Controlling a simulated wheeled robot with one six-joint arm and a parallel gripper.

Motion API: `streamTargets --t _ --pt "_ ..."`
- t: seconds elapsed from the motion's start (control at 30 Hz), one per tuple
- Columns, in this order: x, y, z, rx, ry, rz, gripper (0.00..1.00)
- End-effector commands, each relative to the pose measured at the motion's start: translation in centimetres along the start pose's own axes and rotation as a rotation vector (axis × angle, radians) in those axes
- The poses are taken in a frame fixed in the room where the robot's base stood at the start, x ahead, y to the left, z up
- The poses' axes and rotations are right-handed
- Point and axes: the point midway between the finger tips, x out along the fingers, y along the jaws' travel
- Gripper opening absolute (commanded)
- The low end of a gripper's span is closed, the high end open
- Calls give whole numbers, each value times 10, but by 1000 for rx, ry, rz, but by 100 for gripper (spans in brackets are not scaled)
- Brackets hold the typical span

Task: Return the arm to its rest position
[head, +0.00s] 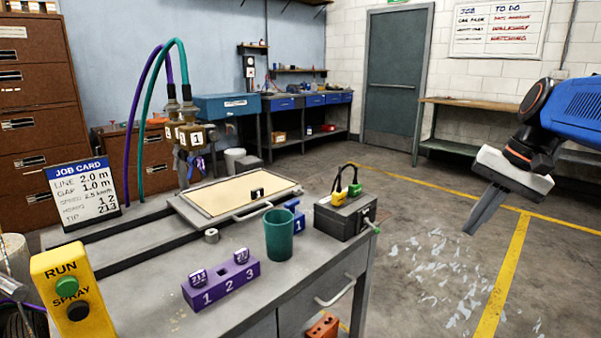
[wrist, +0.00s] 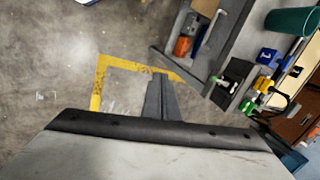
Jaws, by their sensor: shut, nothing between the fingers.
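My gripper (head: 474,220) is at the right of the head view, in the air over the open floor, to the right of the workbench (head: 180,318) and apart from it. Its dark grey fingers point down and lie together, with nothing between them. The blue and black arm comes in from the right edge. In the wrist view the shut fingers (wrist: 161,82) show at the middle, above the floor.
On the bench stand a green cup (head: 279,234), a purple block (head: 221,285) numbered 1 to 3, a grey box (head: 345,214), a tray (head: 235,194) and a yellow RUN/SPRAY box (head: 67,290). Yellow lines (head: 507,270) mark the floor. The floor around my gripper is clear.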

Motion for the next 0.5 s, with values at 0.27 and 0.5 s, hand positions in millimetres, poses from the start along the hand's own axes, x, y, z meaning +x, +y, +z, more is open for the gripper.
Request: streamTargets --t 0.27,0.5 --pt "54 16 76 -204 105 89 0" --pt "104 44 129 -403 202 151 0"
